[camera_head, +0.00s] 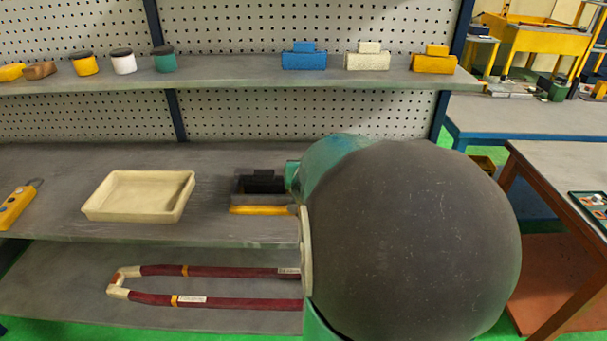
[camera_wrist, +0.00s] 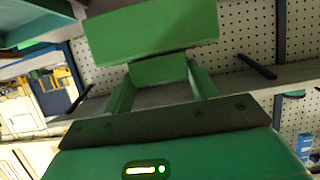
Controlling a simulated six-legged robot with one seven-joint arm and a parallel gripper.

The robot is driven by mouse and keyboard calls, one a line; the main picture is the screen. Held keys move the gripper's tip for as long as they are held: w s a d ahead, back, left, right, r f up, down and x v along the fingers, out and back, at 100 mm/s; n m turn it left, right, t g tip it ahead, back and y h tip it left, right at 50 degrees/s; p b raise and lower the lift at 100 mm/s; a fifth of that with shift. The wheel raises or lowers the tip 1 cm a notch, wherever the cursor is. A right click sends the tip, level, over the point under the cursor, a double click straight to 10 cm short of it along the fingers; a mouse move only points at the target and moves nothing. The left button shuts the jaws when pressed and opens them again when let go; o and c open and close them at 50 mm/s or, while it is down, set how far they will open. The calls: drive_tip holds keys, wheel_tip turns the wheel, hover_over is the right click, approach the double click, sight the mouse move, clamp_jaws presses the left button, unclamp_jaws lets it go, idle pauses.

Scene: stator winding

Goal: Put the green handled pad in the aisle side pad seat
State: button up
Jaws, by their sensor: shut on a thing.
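The green handled pad (camera_wrist: 150,36) is in the wrist view, a wide green block with a smaller handle block at its near side. My gripper (camera_wrist: 159,72) has its two green fingers shut on that handle. The pad is held clear in front of the shelf and pegboard. A dark grey open holder with a black block inside and a yellow front strip (camera_head: 262,210) stands on the bench, left of my arm. I cannot tell which pad seat is the aisle side one.
A blue (camera_head: 304,60), a cream (camera_head: 367,61) and a yellow handled pad (camera_head: 434,64) stand on the upper shelf, with several jars further left. A cream tray (camera_head: 140,196) is on the bench. A dark red U-shaped bar (camera_head: 215,271) lies below. A brown table (camera_head: 560,185) is at right.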

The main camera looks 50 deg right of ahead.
drive_tip(key=shift+w+d+f, duration=0.5)
drive_tip(key=shift+d+f, duration=1.35)
drive_tip(key=shift+f, duration=0.1)
drive_tip(key=shift+w+d+f, duration=0.45)
drive_tip(key=shift+d+f, duration=1.35)
drive_tip(key=shift+f, duration=0.15)
drive_tip(key=shift+w+d+f, duration=0.5)
drive_tip(key=shift+d+f, duration=1.35)
drive_tip(key=shift+f, duration=0.1)
drive_tip(key=shift+f, duration=0.2)
drive_tip(key=o, duration=1.3)
